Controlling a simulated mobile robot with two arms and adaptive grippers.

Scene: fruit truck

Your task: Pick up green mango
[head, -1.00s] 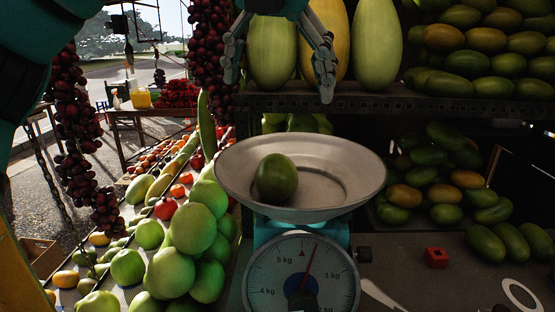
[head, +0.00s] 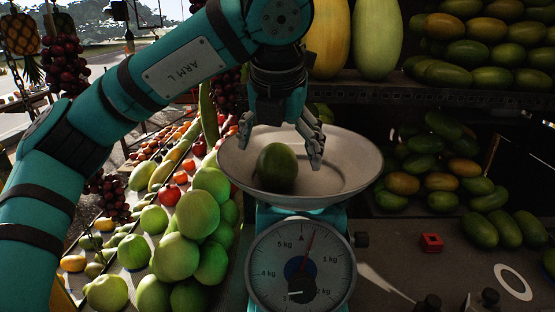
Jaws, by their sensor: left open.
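The green mango (head: 276,167) lies in the round metal pan (head: 345,180) of a teal weighing scale (head: 300,262), left of the pan's middle. My left gripper (head: 281,150) is right above the mango, pointing down. Its fingers are spread, one on the mango's left and one on its right. The fingers look empty, and I cannot tell whether they touch the mango. My right gripper is not clearly in view; only small dark parts show at the lower right edge.
Large green fruits (head: 190,225) are piled left of the scale. A shelf (head: 430,98) with long melons (head: 377,40) and mangoes is behind. More mangoes (head: 480,230) and a small red block (head: 431,242) lie on the counter (head: 400,265) at the right.

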